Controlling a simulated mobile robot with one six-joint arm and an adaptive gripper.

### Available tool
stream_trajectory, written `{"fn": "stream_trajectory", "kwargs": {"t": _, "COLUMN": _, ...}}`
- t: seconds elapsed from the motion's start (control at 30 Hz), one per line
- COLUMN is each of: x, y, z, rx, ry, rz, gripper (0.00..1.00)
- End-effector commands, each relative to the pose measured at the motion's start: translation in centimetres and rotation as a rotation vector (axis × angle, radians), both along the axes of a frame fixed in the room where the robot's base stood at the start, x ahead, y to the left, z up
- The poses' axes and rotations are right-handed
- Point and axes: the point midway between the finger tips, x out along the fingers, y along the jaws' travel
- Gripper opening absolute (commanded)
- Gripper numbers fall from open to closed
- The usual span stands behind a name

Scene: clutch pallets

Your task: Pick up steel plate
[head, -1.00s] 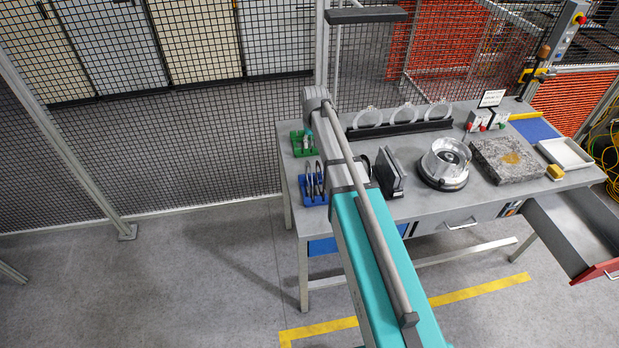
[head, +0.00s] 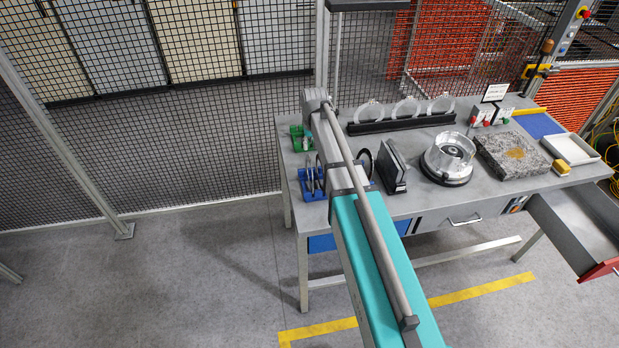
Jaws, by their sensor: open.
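I cannot single out the steel plate for certain. Two dark, thin discs (head: 310,174) stand on edge in a blue holder (head: 313,193) at the bench's left front. Another dark disc (head: 365,163) shows partly beside my arm, which hides the rest of it. Dark rectangular plates (head: 392,167) stand upright to the right of that. My arm crosses the left part of the bench, and its joint is in front of the back left. My gripper does not show; the arm appears to hide it.
The grey bench (head: 420,205) also holds a black rack (head: 400,124) with clear rings, a shiny round housing (head: 448,155), a granite block (head: 511,154) and a white tray (head: 570,148). A green holder (head: 301,138) stands back left. An open drawer (head: 575,225) juts out at right.

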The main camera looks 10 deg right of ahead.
Motion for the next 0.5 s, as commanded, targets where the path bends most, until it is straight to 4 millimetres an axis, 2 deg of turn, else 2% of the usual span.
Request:
{"fn": "stream_trajectory", "kwargs": {"t": 0.1, "x": 0.1, "y": 0.0, "z": -1.3, "rx": 0.0, "ry": 0.0, "rz": 0.0, "gripper": 0.45}}
{"fn": "stream_trajectory", "kwargs": {"t": 0.5, "x": 0.4, "y": 0.0, "z": -3.8, "rx": 0.0, "ry": 0.0, "rz": 0.0, "gripper": 0.45}}
